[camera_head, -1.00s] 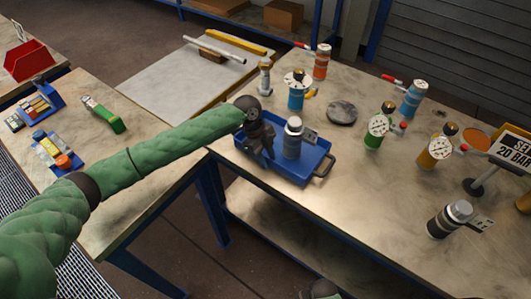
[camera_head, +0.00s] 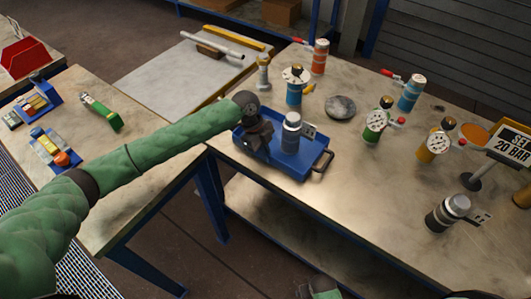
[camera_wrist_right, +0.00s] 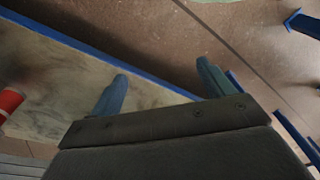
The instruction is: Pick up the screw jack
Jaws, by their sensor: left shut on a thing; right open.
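I cannot pick out the screw jack for certain. A small silver upright piece with a yellowish top (camera_head: 263,73) stands at the back left of the right-hand table and may be it. My left gripper (camera_head: 262,152) points down at the left part of the blue tray (camera_head: 295,174). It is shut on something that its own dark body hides. A grey cylinder with a pale cap and tag (camera_head: 290,136) stands in the tray just right of it. My right gripper (camera_wrist_right: 162,88) is open and empty in the right wrist view, with floor and a table edge beyond its fingers.
Several flanged vessels with gauges, such as a blue one (camera_head: 294,92) and a green one (camera_head: 375,125), stand behind and right of the tray. A dark grey cylinder (camera_head: 447,213) and a sign (camera_head: 508,148) are at right. The front middle of this table is clear.

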